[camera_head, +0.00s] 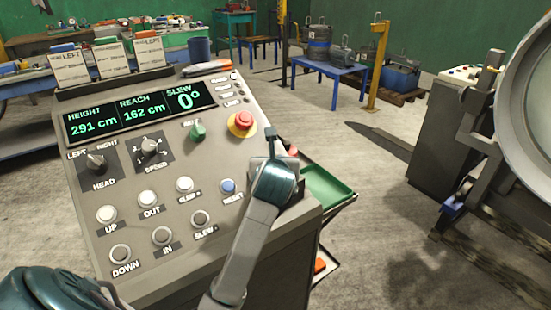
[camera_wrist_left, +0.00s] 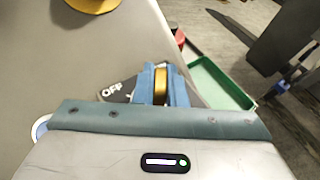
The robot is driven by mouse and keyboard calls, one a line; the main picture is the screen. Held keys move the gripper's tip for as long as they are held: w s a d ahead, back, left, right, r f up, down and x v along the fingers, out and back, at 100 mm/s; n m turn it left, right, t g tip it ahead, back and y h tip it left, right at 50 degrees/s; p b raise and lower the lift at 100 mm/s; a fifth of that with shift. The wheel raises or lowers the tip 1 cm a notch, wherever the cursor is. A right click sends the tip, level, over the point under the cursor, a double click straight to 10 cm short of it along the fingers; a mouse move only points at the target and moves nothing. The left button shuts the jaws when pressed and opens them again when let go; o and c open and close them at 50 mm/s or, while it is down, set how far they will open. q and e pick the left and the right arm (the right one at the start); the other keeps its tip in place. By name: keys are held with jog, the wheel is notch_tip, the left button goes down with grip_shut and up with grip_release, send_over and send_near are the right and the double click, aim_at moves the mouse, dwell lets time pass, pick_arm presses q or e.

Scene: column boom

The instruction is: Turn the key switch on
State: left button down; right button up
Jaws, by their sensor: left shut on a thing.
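The key switch sits at the right edge of the sloping grey control panel (camera_head: 150,205). In the left wrist view a gold key (camera_wrist_left: 161,84) stands between the two blue fingers of my left gripper (camera_wrist_left: 161,76), which is shut on it. The dark switch plate (camera_wrist_left: 116,90) shows the word OFF to the left of the fingers. Any other marking on the plate is hidden by the gripper. In the head view my left gripper (camera_head: 271,158) covers the key and most of the switch. My right gripper is not in view.
A red emergency stop on a yellow base (camera_head: 241,122) is just up-left of my gripper. A blue RESET button (camera_head: 228,186) lies close to its left. The lit display (camera_head: 140,112) reads height 291 cm, reach 162 cm, slew 0°. A green tray (camera_head: 325,187) is beyond the panel's right edge.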

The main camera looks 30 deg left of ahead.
pick_arm(q)
jog(key=shift+m+h, duration=0.5)
jog(key=shift+h, duration=0.1)
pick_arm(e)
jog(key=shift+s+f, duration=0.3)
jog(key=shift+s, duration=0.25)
pick_arm(q)
jog(key=shift+f, duration=0.1)
jog(key=c, duration=1.5)
grip_release()
